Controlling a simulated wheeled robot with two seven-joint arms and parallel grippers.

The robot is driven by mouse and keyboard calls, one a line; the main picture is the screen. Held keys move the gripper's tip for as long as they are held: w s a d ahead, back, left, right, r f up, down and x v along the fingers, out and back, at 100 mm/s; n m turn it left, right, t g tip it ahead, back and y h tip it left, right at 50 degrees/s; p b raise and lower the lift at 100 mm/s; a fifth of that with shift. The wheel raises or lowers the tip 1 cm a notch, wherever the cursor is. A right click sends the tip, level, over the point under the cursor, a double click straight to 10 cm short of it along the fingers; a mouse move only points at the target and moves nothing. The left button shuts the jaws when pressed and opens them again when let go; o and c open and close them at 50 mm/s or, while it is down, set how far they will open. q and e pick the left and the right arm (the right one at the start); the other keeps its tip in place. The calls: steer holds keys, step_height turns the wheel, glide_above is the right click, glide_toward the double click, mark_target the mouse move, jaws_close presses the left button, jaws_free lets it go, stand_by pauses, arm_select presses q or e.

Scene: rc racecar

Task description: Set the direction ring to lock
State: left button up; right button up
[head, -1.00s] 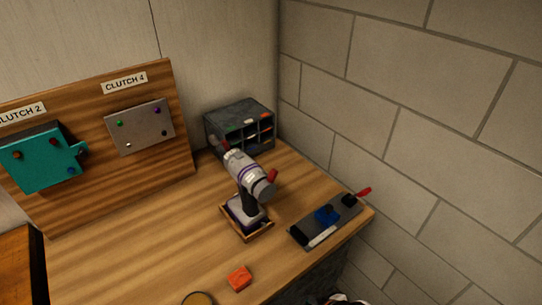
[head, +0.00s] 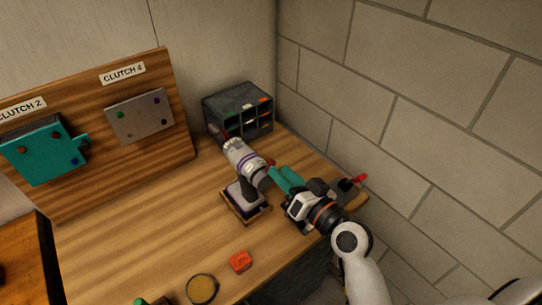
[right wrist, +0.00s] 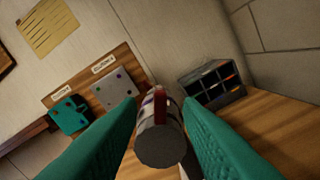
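A grey and white drill-shaped tool (head: 243,160) with purple bands stands upright in a small wooden-rimmed tray (head: 250,214). A red tab (head: 271,164) sticks out near its rear end, partly behind my gripper. My right gripper (head: 284,177) has teal fingers and is just right of the tool's rear end. In the right wrist view its fingers are apart (right wrist: 160,104), with the tool's dark round end (right wrist: 160,146) and upright red tab (right wrist: 159,100) showing between them. I see no contact. I cannot read any lock marking. My left gripper is not clearly in view.
A grey cubby organizer (head: 238,112) stands behind the tool. A dark tray (head: 345,193) lies under my right gripper near the wall. An orange block (head: 240,261) and a round yellow-topped disc (head: 201,289) lie in front. A clutch panel (head: 110,160) stands left. The middle-left bench is clear.

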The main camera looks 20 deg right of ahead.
mark_target(271, 164)
steer(key=p+x, duration=0.1)
steer(key=x, duration=0.4)
jaws_close()
